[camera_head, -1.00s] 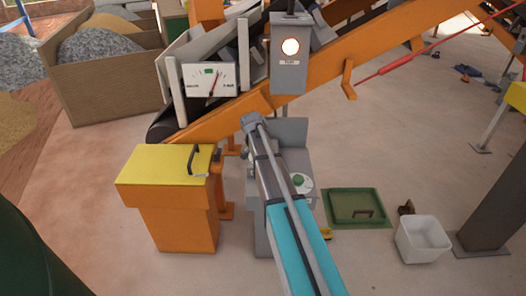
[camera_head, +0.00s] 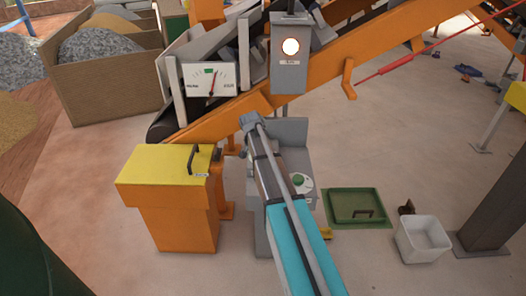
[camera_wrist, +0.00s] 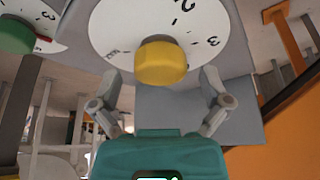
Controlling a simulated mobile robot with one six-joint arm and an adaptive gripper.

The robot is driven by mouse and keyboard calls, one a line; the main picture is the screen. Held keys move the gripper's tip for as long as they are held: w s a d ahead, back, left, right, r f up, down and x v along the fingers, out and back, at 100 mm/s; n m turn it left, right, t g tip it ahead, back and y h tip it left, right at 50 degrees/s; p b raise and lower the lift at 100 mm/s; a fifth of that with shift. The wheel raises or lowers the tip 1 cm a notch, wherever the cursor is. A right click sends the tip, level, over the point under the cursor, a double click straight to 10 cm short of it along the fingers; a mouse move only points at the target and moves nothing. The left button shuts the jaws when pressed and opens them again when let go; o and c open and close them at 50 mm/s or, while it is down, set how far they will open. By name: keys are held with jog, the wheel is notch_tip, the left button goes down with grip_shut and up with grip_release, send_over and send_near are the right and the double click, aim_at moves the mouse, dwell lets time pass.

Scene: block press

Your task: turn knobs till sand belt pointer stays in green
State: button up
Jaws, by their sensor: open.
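The gauge (camera_head: 209,79) on the conveyor has a white face with a small green mark at its top. Its thin red pointer leans a little right of upright, its tip close to the green mark; I cannot tell whether it is inside. In the wrist view a yellow knob (camera_wrist: 162,63) sits on a white numbered dial (camera_wrist: 205,25). My gripper (camera_wrist: 161,76) is open, one finger on each side of the yellow knob, with gaps showing. A green knob (camera_wrist: 16,36) on another dial is at the left; it also shows in the head view (camera_head: 298,180). My arm hides the yellow knob there.
The grey control box (camera_head: 290,135) stands beside a yellow-topped orange cabinet (camera_head: 165,165) with a black handle. A lit lamp box (camera_head: 290,60) is above on the orange conveyor (camera_head: 345,62). A green floor hatch (camera_head: 355,195) and white bin (camera_head: 422,240) lie right.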

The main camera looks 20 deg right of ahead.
jog(key=shift+n+t, duration=0.3)
jog(key=shift+n, duration=0.3)
jog(key=shift+n+y, duration=0.3)
jog(key=shift+n, duration=0.5)
jog(key=shift+d+n+t+y, duration=0.1)
jog(key=shift+n+t+y, duration=0.25)
jog(key=shift+n, duration=0.7)
jog(key=shift+n+t+y, duration=0.35)
jog(key=shift+n, duration=0.7)
jog(key=shift+n+y, duration=0.7)
jog(key=shift+n, duration=1.2)
jog(key=shift+d+n+y, duration=0.1)
jog(key=shift+n+y, duration=0.6)
jog(key=shift+n, duration=1.2)
jog(key=shift+s+r+p, duration=0.1)
jog(key=shift+r+p, duration=0.2)
jog(key=p+v, duration=1.3)
jog(key=v, duration=0.1)
jog(key=s+a+r+g+p, duration=0.1)
jog(key=s+a+r+p, duration=0.3)
jog(key=s+a, duration=0.3)
jog(key=s+a+r+m+g+p, duration=0.1)
jog(key=s+a+r+p, duration=0.3)
jog(key=s+a+p, duration=0.1)
jog(key=shift+s+a+m+g, duration=0.35)
jog(key=shift+s+a, duration=0.55)
jog(key=shift+s, duration=0.4)
